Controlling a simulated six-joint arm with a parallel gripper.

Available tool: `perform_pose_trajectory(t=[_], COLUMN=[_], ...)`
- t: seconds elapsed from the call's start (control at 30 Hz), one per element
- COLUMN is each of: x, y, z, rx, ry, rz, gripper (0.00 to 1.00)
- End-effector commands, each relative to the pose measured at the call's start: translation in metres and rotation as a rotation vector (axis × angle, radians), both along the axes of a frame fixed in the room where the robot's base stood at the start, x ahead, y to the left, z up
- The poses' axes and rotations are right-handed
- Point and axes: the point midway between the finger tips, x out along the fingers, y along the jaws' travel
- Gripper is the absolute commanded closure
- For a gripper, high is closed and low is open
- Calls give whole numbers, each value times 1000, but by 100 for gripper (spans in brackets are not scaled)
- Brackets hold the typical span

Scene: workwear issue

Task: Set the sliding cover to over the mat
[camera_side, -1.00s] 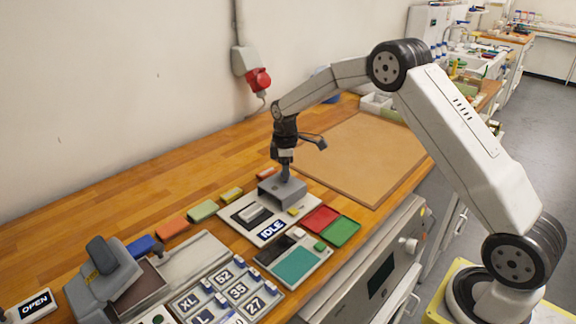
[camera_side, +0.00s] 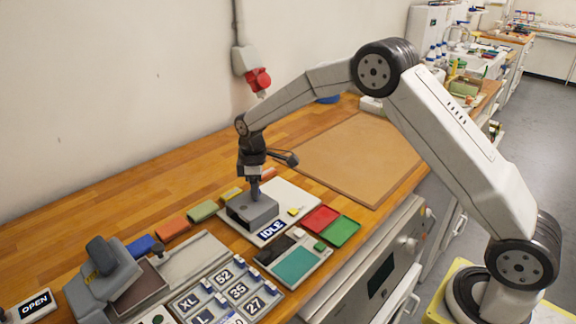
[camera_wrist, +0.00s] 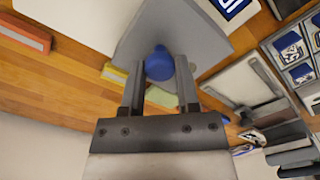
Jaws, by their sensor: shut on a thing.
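The sliding cover (camera_side: 252,211) is a grey box-like hood on the left part of the white board with the IDLE label (camera_side: 271,229). My gripper (camera_side: 254,187) is above it, shut on its knob; the wrist view shows this knob (camera_wrist: 160,64) as blue between the two fingers. The cover's grey top (camera_wrist: 205,42) fills the upper middle of the wrist view. The dark mat on the board is hidden under the cover in the side view.
A panel with a teal pad (camera_side: 296,264) stands in front of the board, with red (camera_side: 320,219) and green (camera_side: 340,231) trays to the right. Coloured blocks (camera_side: 203,211) line the back. A brown board (camera_side: 360,155) lies behind to the right. A grey press (camera_side: 102,273) is at far left.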

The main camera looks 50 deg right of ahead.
Motion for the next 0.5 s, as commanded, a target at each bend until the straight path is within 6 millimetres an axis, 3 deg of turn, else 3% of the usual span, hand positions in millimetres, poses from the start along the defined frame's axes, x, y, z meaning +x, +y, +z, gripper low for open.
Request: perform_pose_trajectory(t=[0.37,0.4,0.5], x=[2,2,1], y=[11,11,11], z=[2,2,1], rx=[4,4,4], ry=[-8,-8,-6], rz=[1,2,1], gripper=[100,51,25])
